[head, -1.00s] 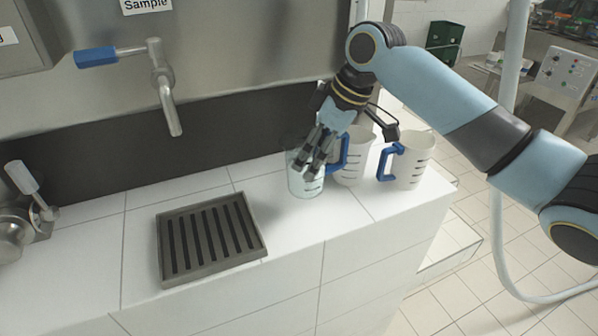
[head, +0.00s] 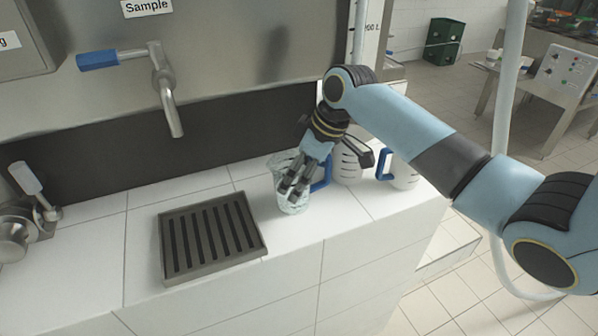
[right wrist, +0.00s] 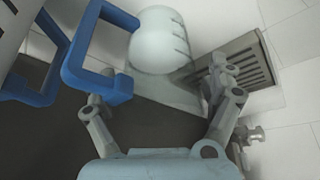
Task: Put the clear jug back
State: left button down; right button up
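The clear jug (head: 291,203) has a blue handle (head: 321,175) on its right and leans a little to the left. It is over the white tiled counter, between the drip tray and two white jugs. I cannot tell whether its base touches the counter. My right gripper (head: 290,185) reaches down over the jug. Fingers and wrist hide part of the jug. My left gripper is not in view.
A white jug (head: 347,164) stands just right, and another (head: 406,175) with a blue handle stands near the counter's right end, partly behind my arm. A grey slotted drip tray (head: 165,265) lies left, under a tap (head: 167,95). Bare counter lies between tray and clear jug.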

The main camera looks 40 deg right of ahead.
jog(key=shift+o, duration=0.6)
jog(key=shift+r, duration=0.3)
jog(key=b+v, duration=0.1)
jog(key=v, duration=1)
jog(key=shift+r, duration=0.35)
jog(key=shift+s+d, duration=0.1)
